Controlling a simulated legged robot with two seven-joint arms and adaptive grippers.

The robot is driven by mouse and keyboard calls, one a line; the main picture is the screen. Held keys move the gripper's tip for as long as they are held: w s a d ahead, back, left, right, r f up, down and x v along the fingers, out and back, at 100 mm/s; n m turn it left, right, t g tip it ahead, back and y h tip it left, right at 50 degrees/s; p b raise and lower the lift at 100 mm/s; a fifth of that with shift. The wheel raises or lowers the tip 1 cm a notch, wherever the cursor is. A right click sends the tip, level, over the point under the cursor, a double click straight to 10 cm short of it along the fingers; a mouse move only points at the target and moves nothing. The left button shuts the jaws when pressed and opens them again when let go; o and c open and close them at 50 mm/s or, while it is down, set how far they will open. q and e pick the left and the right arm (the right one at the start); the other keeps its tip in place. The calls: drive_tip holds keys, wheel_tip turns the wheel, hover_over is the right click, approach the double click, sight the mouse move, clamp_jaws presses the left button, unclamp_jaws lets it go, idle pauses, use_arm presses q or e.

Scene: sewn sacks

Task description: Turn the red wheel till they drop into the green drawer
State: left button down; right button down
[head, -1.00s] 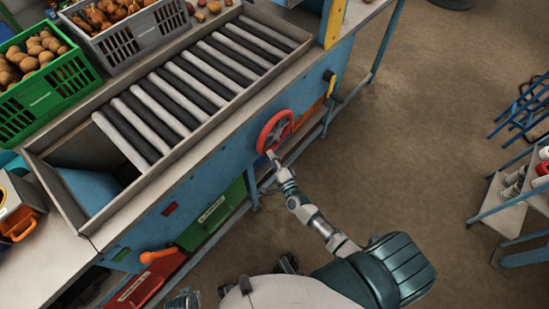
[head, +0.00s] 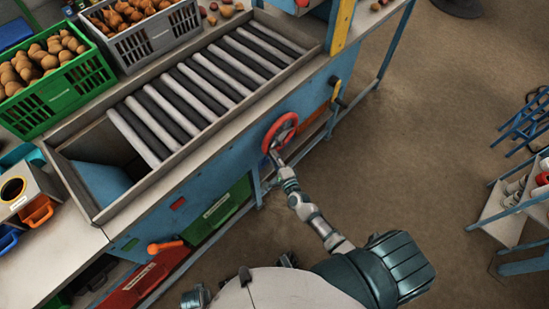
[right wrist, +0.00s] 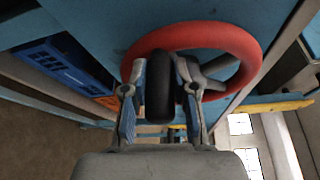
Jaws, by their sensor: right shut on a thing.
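The red wheel (head: 290,118) is on the blue front of the roller bench, right of the middle in the head view. My right gripper (head: 276,156) is at its lower edge. In the right wrist view, the red wheel (right wrist: 215,34) fills the upper middle. There my right gripper (right wrist: 160,85) is shut on the wheel's dark handle (right wrist: 159,95), one finger on each side. The green drawer (head: 228,203) is under the bench, left of the wheel, and looks closed. My left gripper is not seen.
The rollers (head: 205,83) on the bench look bare. A green crate (head: 65,100) of potatoes and a grey crate (head: 155,40) of onions stand behind. A red drawer (head: 128,287) is at the lower left. A rack (head: 510,205) stands right; the floor between is clear.

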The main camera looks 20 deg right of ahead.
drive_tip(key=c, duration=1)
unclamp_jaws()
drive_tip(key=shift+w+d+r, duration=0.3)
drive_tip(key=shift+r, duration=0.05)
drive_tip(key=shift+o, duration=0.5)
drive_tip(key=shift+f, duration=0.25)
drive_tip(key=shift+s+f, duration=0.1)
drive_tip(key=shift+s, duration=0.45)
drive_tip(key=s, duration=1.1)
drive_tip(key=shift+r, duration=0.45)
